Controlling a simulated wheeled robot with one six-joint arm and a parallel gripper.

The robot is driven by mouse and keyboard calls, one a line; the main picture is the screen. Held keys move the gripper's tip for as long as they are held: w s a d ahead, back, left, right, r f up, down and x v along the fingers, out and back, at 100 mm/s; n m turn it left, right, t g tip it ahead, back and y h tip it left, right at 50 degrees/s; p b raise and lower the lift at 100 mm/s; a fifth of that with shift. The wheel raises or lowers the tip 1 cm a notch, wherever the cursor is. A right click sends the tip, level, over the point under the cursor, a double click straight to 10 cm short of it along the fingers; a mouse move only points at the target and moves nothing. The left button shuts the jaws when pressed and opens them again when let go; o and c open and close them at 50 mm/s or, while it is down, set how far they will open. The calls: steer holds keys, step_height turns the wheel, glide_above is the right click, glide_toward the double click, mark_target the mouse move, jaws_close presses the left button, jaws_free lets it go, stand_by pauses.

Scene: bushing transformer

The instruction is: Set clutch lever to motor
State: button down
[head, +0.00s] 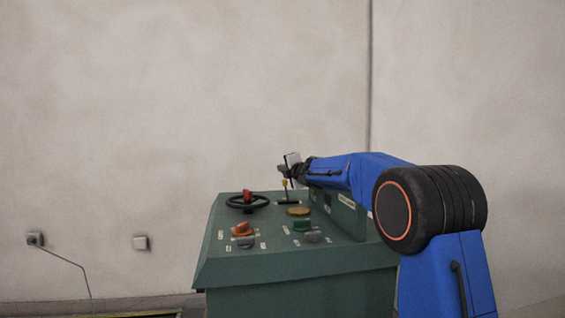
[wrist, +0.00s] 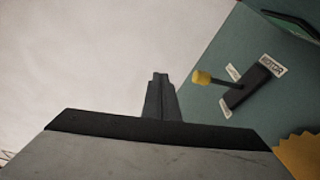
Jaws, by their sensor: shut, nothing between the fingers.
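The clutch lever is a thin dark rod with a yellow knob (wrist: 202,78), rising from a black slot plate (wrist: 243,90) on the green panel. A label reading MOTOR (wrist: 272,66) sits at the plate's upper right end. I cannot tell which position the lever is in. In the head view the yellow knob (head: 285,183) stands at the back of the console. My gripper (wrist: 160,76) is shut and empty, apart from the knob and left of it in the wrist view. In the head view my gripper (head: 284,169) is above and close to the knob.
The green console (head: 300,265) also bears a black handwheel (head: 235,203) with a red part, and orange (head: 243,228), yellow (head: 298,211), green (head: 303,224) and grey (head: 313,237) knobs. A raised box (head: 340,210) stands at its right. A plain wall is behind.

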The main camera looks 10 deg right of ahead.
mark_target(286, 190)
steer(key=shift+r, duration=1.75)
steer(key=shift+n, duration=0.7)
steer(key=shift+s+f, duration=4.9)
steer(key=shift+f, duration=0.2)
steer(key=shift+w, duration=0.1)
steer(key=x, duration=0.9)
steer(key=shift+w+f, duration=0.25)
steer(key=shift+w, duration=0.15)
